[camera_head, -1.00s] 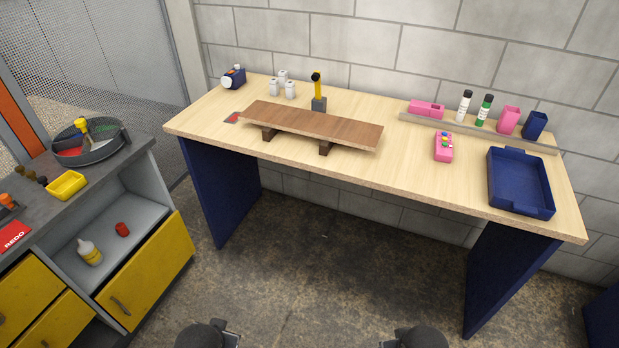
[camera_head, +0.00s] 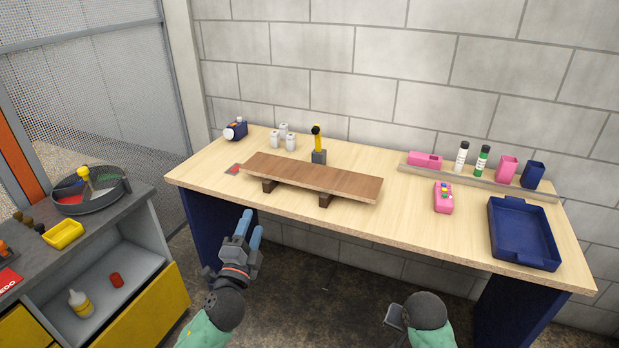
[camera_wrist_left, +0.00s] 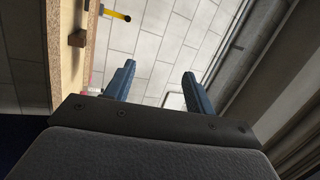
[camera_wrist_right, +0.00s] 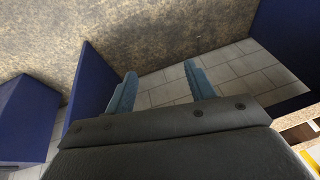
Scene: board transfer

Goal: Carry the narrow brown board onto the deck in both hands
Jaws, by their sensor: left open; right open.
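The narrow brown board (camera_head: 312,178) lies across two dark brown blocks (camera_head: 325,200) on the pale wooden workbench (camera_head: 420,222), raised a little above its top. I cannot tell which surface is the deck. My left gripper (camera_head: 250,230) is open and empty in front of the bench's front edge, below the board's left part; its two blue fingers stand apart in the left wrist view (camera_wrist_left: 159,70). My right gripper is low in front of the bench, mostly hidden behind its own arm in the head view; the right wrist view shows its fingers (camera_wrist_right: 160,70) open and empty.
A yellow-handled tool in a grey block (camera_head: 318,157) stands just behind the board. A pink box with coloured buttons (camera_head: 443,198) and a blue tray (camera_head: 522,232) lie right. A grey cabinet (camera_head: 128,218) stands left.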

